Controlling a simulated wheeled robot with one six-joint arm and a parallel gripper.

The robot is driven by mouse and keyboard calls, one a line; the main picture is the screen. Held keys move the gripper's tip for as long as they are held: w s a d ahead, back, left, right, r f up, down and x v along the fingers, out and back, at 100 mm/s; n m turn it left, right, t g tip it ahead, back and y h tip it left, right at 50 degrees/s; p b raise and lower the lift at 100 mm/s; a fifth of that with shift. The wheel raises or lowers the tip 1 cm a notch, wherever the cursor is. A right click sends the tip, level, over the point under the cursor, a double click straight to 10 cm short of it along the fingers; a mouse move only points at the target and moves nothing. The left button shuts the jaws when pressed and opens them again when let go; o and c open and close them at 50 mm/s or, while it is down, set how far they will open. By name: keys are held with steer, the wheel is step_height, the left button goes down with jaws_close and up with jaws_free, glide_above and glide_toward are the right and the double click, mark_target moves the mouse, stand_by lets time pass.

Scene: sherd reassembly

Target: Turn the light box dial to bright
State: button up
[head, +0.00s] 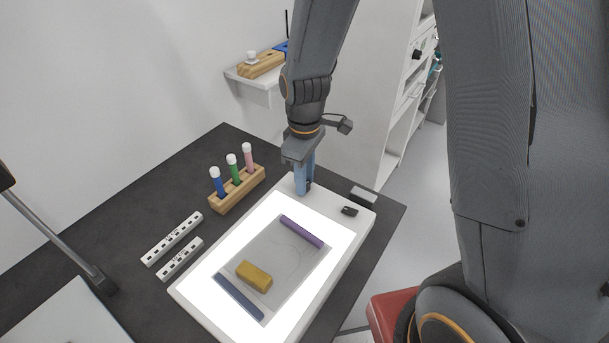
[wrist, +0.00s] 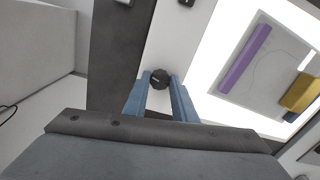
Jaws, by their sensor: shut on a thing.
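The light box (head: 187,291) lies on the dark table, its panel glowing white. Its dark round dial (wrist: 159,78) sits on the white frame in the wrist view, between the tips of my blue fingers. In the head view my gripper (head: 304,188) points down at the far end of the light box, and the fingers largely hide the dial. My gripper, also in the wrist view (wrist: 160,84), is shut on the dial. The dial's setting marks are too small to read.
On the panel lie a purple bar (head: 302,231), a yellow block (head: 254,276) and a dark blue bar (head: 239,297) around a clear sheet. A wooden rack (head: 238,190) with capped tubes stands left of my gripper. Two white slotted strips (head: 172,239) lie farther left.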

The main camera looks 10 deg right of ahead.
steer(key=m+p, duration=0.2)
steer(key=m, duration=0.1)
steer(key=shift+r+m, duration=0.1)
steer(key=shift+m, duration=0.3)
steer(key=m+p, duration=0.1)
steer(key=m, duration=0.2)
steer(key=shift+m+p, duration=0.3)
steer(key=m+p, duration=0.1)
steer(key=m, duration=0.2)
steer(key=shift+m, duration=0.3)
steer(key=shift+a+m+p, duration=0.1)
steer(key=shift+m+p, duration=0.7)
steer(key=shift+m, duration=1)
steer(key=o, duration=1)
steer(key=shift+o, duration=0.2)
